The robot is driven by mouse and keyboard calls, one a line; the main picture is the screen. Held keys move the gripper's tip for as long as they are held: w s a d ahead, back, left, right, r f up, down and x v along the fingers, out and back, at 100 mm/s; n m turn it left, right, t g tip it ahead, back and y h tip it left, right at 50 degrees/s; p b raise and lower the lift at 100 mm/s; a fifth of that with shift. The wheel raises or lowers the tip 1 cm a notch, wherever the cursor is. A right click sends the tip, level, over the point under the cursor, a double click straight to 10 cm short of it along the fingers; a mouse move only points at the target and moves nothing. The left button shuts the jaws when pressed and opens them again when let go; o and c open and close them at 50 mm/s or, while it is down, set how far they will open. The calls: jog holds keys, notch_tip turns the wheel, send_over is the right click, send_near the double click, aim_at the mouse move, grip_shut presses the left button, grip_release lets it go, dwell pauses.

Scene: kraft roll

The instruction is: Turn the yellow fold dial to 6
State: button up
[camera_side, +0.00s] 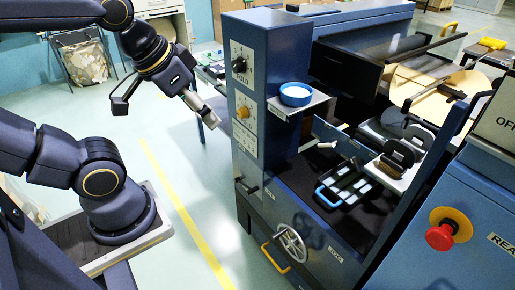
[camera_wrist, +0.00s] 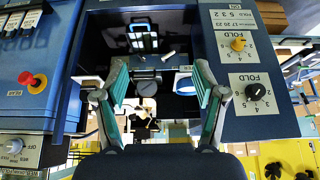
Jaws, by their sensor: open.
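The yellow fold dial (camera_side: 243,112) is a small knob on a pale scale plate, on the blue machine's upright panel. It also shows in the wrist view (camera_wrist: 237,44), to the right of my fingers, with numbers around it. I cannot tell which number it points to. A black dial (camera_side: 239,65) on a plate of its own sits above it in the side view; in the wrist view it is lower (camera_wrist: 255,91), marked FOLD. My gripper (camera_side: 206,112) is left of the panel, apart from the dials. Its fingers (camera_wrist: 160,70) are spread wide with nothing between them.
A shelf with a blue-rimmed white bowl (camera_side: 296,94) juts out right of the panel. A handwheel (camera_side: 290,243) and a small lever (camera_side: 246,186) stick out lower down. A red stop button (camera_side: 440,236) is at the right. The floor left of the machine is open.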

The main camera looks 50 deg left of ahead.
jog(key=shift+r, duration=0.15)
jog(key=shift+c, duration=0.5)
jog(key=w+a+r+n+t+y, duration=0.2)
jog(key=w+a+r+t+y, duration=0.65)
jog(key=w+a+r, duration=1.75)
jog(key=f+m+g+h, duration=0.1)
jog(key=f+h, duration=0.2)
jog(key=f, duration=0.2)
jog(key=s+a+f+m+g+h, duration=0.1)
jog(key=f+g+h, duration=0.1)
jog(key=f, duration=0.3)
jog(key=s+f+m+g+h, duration=0.1)
jog(key=f+m+g+h, duration=0.1)
jog(key=f+h, duration=0.3)
jog(key=shift+a+f, duration=0.15)
jog(key=shift+f, duration=0.2)
jog(key=s+a+f+n+g, duration=0.2)
jog(key=s+f+g, duration=0.3)
jog(key=s+f, duration=0.2)
send_near(239, 110)
jog(key=shift+h, duration=0.25)
jog(key=x, duration=1)
jog(key=shift+w+a+f, duration=0.1)
jog(key=shift+a+f, duration=0.2)
jog(key=shift+a, duration=0.05)
